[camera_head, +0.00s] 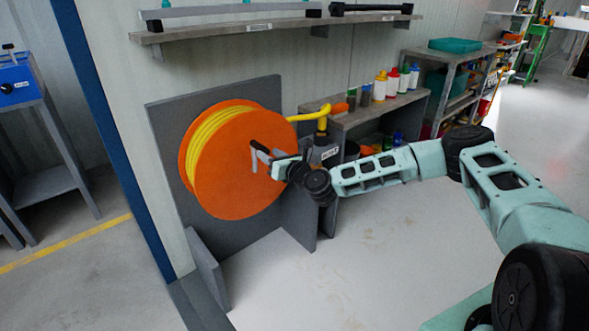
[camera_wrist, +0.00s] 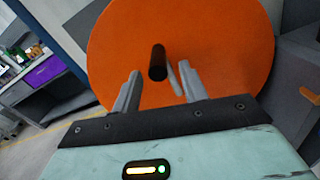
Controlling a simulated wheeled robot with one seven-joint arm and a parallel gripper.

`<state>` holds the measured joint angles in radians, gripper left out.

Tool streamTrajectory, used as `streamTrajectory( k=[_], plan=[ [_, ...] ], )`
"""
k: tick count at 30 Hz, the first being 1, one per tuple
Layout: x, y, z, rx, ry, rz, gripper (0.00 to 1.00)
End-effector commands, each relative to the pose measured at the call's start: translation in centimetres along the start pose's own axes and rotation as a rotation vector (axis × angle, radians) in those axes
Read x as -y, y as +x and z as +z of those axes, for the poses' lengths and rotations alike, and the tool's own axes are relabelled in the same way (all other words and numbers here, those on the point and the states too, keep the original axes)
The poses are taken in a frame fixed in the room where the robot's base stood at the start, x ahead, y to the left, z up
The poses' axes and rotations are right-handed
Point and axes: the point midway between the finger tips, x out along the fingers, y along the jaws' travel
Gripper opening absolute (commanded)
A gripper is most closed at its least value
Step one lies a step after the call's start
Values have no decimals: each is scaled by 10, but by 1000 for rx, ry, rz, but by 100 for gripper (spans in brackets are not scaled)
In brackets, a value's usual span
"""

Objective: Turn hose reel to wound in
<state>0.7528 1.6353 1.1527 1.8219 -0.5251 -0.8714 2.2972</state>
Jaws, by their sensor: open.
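The hose reel (camera_head: 232,170) is a large orange drum with yellow hose wound on it, mounted on a grey panel beside the wall. Its orange face (camera_wrist: 220,40) fills much of the wrist view. A dark crank handle (camera_wrist: 158,62) sticks out from the face towards my gripper. My gripper (camera_wrist: 160,82) is open, with one grey finger on each side of the handle in the picture. I cannot tell whether either finger touches it. In the head view my gripper (camera_head: 262,158) is in front of the reel's right half, and partly hides the crank.
Yellow hose (camera_head: 310,115) runs from the reel to a grey post with a label on the right. A low shelf (camera_head: 375,113) with several bottles stands behind my arm. A wall shelf (camera_head: 270,25) is above. Floor in front is clear.

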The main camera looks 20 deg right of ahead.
Motion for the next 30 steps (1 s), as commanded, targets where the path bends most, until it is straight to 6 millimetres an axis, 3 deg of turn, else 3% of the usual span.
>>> streamTrajectory(
  k=[9,15,21,30],
  plan=[
    [1,-77,2,0,3,-3,43],
    [1,-115,1,0,2,-3,43],
    [1,-135,0,0,0,-2,43],
    [0,-138,0,1,-1,-1,43]
  ],
)
